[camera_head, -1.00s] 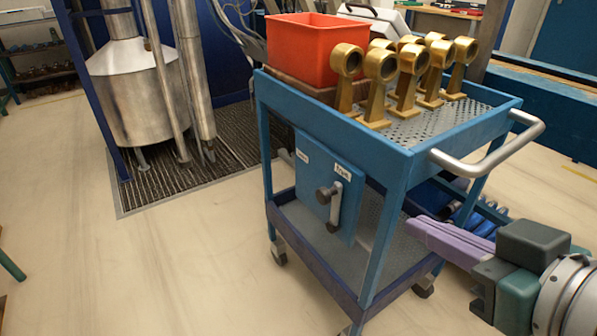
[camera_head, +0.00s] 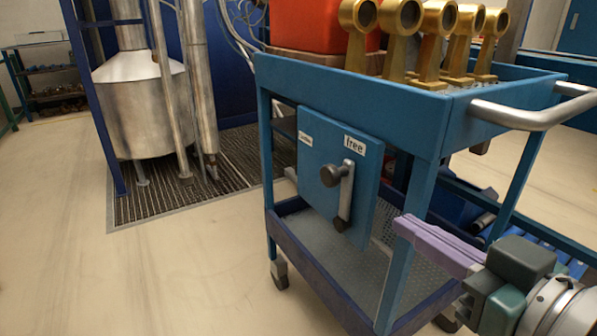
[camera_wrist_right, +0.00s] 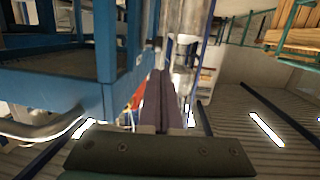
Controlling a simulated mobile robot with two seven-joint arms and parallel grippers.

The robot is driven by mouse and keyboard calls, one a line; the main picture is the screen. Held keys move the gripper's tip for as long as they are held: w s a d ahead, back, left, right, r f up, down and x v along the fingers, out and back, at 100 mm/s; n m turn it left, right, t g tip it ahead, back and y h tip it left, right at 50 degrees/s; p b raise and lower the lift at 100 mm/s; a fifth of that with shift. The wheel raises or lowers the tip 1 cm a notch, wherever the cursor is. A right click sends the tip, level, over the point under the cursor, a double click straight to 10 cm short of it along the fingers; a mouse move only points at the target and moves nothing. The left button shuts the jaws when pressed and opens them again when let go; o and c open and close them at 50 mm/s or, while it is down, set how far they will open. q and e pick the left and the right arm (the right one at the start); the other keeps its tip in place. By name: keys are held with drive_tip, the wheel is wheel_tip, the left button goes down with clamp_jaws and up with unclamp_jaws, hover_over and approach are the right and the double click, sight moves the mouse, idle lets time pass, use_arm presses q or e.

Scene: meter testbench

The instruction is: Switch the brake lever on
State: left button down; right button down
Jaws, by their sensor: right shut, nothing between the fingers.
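The brake lever (camera_head: 345,193) is a grey metal bar with dark knobs on a blue panel (camera_head: 322,205) at the trolley's side. It hangs nearly straight down, below a label reading "free" (camera_head: 354,145). A second label (camera_head: 306,139) at the panel's left is too small to read. My right gripper (camera_head: 403,224) has purple fingers, shut and empty. In the head view it appears right of the lever, by the trolley's corner post, apart from the lever. The right wrist view shows the shut fingers (camera_wrist_right: 160,75), but I cannot make out the lever there. My left gripper is out of view.
The blue trolley (camera_head: 350,92) carries several brass stands (camera_head: 437,45) and a red bin (camera_head: 310,25). Its metal push handle (camera_head: 535,115) juts out above my right arm. A steel tank (camera_head: 143,105) stands on a grating behind. The floor at left is clear.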

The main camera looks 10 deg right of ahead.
drive_tip(key=b, duration=0.6)
approach(335, 179)
drive_tip(key=x, duration=0.5)
drive_tip(key=shift+w+a+f, duration=0.1)
drive_tip(key=shift+w+f, duration=0.1)
drive_tip(key=shift+f, duration=0.05)
drive_tip(key=shift+w+a, duration=0.1)
drive_tip(key=shift+w, duration=0.6)
drive_tip(key=shift+r, duration=0.1)
